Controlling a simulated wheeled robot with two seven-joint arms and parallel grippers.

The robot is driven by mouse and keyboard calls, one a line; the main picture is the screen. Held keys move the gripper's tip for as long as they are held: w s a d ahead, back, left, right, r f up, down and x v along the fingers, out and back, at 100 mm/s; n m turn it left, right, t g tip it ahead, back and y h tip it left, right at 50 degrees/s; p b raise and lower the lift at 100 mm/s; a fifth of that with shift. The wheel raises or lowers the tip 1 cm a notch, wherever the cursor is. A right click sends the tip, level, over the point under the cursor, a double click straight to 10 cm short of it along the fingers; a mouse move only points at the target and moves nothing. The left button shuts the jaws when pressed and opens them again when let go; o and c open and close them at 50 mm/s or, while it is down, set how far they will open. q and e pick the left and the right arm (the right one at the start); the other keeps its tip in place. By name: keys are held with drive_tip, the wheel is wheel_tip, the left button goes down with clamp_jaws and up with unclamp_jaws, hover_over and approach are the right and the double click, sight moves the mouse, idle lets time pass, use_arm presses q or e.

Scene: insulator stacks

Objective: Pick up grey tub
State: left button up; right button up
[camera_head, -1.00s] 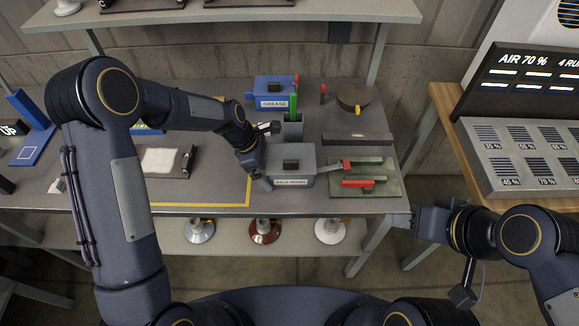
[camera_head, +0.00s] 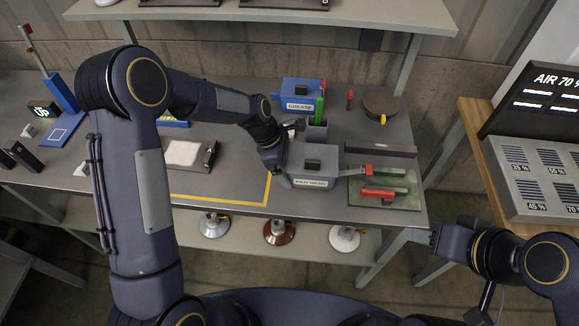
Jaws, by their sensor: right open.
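The grey tub (camera_head: 318,183) is a box with a dark block on its lid and a white label on its front. It stands upright on the bench, right of the yellow line. My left gripper (camera_head: 281,172) is at the tub's left side, very close to it. I cannot tell whether it touches the tub, and its fingers are too small and hidden to judge. My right gripper (camera_head: 434,236) is open and empty, off the bench's front right corner, well away from the tub.
A blue grease box (camera_head: 299,106) and a small grey cup with a green item (camera_head: 319,110) stand behind the tub. A green board with red-handled tools (camera_head: 384,189) lies to its right. A round dark tin (camera_head: 381,107) stands at the back.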

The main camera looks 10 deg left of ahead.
sight(294, 171)
use_arm(q)
drive_tip(key=s+r, duration=0.1)
drive_tip(key=r, duration=0.1)
drive_tip(key=s+r, duration=0.2)
drive_tip(key=s+r+b, duration=0.1)
drive_tip(key=r, duration=0.2)
drive_tip(key=shift+s+d+r, duration=0.1)
drive_tip(key=shift+s+d, duration=0.2)
drive_tip(key=shift+d, duration=0.05)
drive_tip(key=s+d+r, duration=0.1)
drive_tip(key=s+r, duration=0.3)
drive_tip(key=s, duration=0.5)
drive_tip(key=shift+s+b, duration=0.15)
drive_tip(key=shift+b, duration=0.2)
use_arm(e)
drive_tip(key=shift+f, duration=0.85)
drive_tip(key=shift+f, duration=0.1)
use_arm(q)
drive_tip(key=shift+w+a+f+b, duration=0.3)
drive_tip(key=shift+w+f+b, duration=0.5)
drive_tip(key=shift+w+f, duration=1.4)
drive_tip(key=shift+w+a+f+b, duration=0.25)
drive_tip(key=shift+w+f+b, duration=0.6)
drive_tip(key=shift+w+f, duration=1.35)
drive_tip(key=shift+w+a+f+b, duration=0.3)
drive_tip(key=shift+w+f+b, duration=0.5)
drive_tip(key=shift+w+f, duration=1.4)
use_arm(e)
drive_tip(key=shift+f, duration=2.35)
